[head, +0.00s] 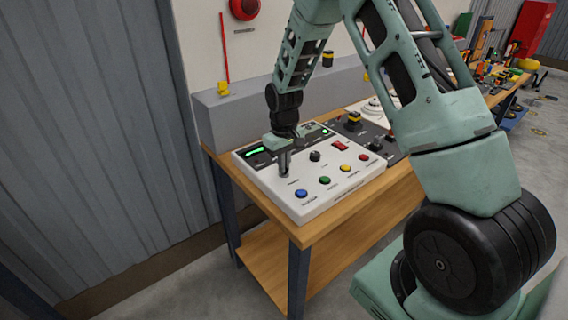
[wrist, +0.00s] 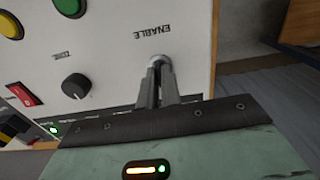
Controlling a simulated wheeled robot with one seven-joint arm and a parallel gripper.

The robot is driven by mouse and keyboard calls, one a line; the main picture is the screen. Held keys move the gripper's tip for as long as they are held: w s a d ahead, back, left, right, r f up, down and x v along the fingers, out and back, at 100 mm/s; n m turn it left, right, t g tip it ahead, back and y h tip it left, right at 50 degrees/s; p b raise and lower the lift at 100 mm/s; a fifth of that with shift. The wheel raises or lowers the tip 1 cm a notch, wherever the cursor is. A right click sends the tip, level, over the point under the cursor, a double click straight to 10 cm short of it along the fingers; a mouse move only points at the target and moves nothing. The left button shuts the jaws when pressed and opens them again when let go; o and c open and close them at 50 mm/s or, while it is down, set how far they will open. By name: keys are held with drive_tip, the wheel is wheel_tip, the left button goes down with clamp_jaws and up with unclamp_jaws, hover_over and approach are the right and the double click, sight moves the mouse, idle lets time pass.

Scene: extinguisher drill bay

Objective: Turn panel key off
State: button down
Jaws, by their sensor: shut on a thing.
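The white control panel (head: 345,190) lies on a wooden bench; it also fills the upper left of the wrist view (wrist: 115,50). The key switch (wrist: 158,58) shows as a small round silver piece beside the upside-down label ENABLE. My gripper (head: 284,174) points down onto the panel's left part. In the wrist view my gripper (wrist: 157,70) has its two fingers close together on the key. The fingers hide most of the key, so I cannot tell which way it is turned.
A black knob (head: 315,156), a red rocker switch (head: 340,146) and blue (head: 301,193), green (head: 325,180), yellow (head: 345,168) and red (head: 364,157) buttons sit near my gripper. A green-lit display (head: 255,150) is at the panel's back. A dark panel stands to the right.

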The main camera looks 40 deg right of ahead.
drive_tip(key=c, duration=1.6)
unclamp_jaws()
drive_tip(key=shift+r, duration=0.15)
wheel_tip(320, 180, up, 17)
drive_tip(key=b, duration=0.2)
drive_tip(key=shift+r, duration=0.1)
drive_tip(key=s+a+f+n, duration=0.1)
drive_tip(key=s+a+n, duration=0.1)
drive_tip(key=s+a, duration=0.7)
drive_tip(key=s+a+n, duration=0.2)
drive_tip(key=s+a, duration=0.3)
drive_tip(key=a, duration=0.7)
drive_tip(key=s+a+f+n, duration=0.1)
drive_tip(key=s+a, duration=0.1)
drive_tip(key=s, duration=0.6)
drive_tip(key=s+a+f+n, duration=0.2)
drive_tip(key=s+a, duration=0.1)
drive_tip(key=s, duration=0.5)
drive_tip(key=shift+s+a+f+y, duration=0.15)
drive_tip(key=shift+s+f+y, duration=0.15)
drive_tip(key=shift+s, duration=0.05)
